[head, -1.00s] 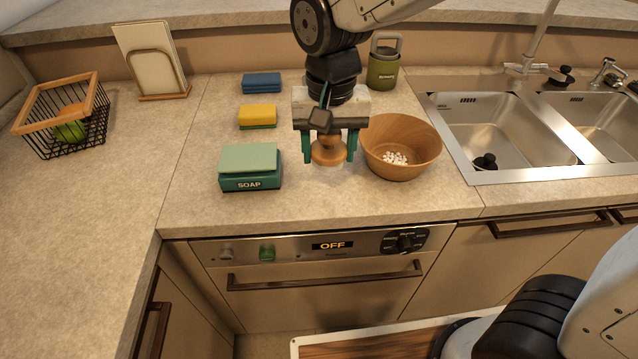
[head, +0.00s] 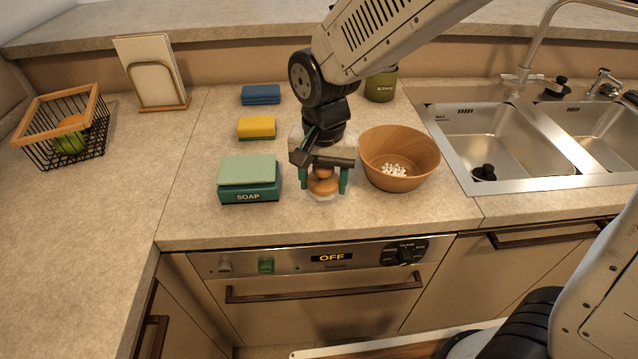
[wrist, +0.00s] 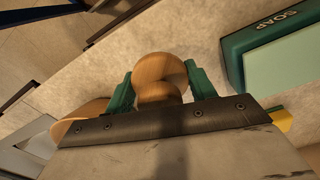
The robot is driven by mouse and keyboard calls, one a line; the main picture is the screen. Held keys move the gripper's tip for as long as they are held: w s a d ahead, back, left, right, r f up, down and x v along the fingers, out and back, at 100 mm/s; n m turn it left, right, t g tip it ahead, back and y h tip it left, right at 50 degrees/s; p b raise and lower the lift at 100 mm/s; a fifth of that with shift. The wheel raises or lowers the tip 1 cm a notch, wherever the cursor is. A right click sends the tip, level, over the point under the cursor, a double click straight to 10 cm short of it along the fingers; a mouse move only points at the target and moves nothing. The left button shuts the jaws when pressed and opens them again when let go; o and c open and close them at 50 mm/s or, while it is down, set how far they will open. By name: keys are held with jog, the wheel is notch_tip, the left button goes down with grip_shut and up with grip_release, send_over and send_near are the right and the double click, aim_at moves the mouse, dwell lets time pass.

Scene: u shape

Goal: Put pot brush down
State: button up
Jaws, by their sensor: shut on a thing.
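The pot brush (head: 323,183) has a round wooden knob, and pale bristles show at its lower edge in the head view. My gripper (head: 325,180) is shut on it, with one green finger on each side of the wood. In the wrist view, the pot brush (wrist: 158,78) sits between the two green fingertips of my gripper (wrist: 160,88). The brush is upright at the countertop (head: 400,213), between the soap box and the wooden bowl. I cannot tell whether its bristles touch the counter.
A green soap box (head: 249,190) stands close on the left, and a wooden bowl (head: 425,165) with white pellets close on the right. Yellow (head: 257,126) and blue (head: 261,94) sponges lie behind. The sink (head: 490,140) is at right. The counter's front strip is clear.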

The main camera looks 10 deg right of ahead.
aim_at(319, 186)
jog(key=shift+w+a+f, duration=0.1)
jog(key=shift+w+a, duration=0.05)
jog(key=shift+w, duration=0.85)
jog(key=shift+w+f, duration=0.1)
jog(key=shift+f, duration=1.65)
jog(key=shift+f, duration=0.1)
jog(key=o, duration=1)
jog(key=shift+o, duration=0.2)
notch_tip(319, 186, up, 12)
jog(key=shift+f, duration=0.2)
jog(key=shift+r, duration=0.35)
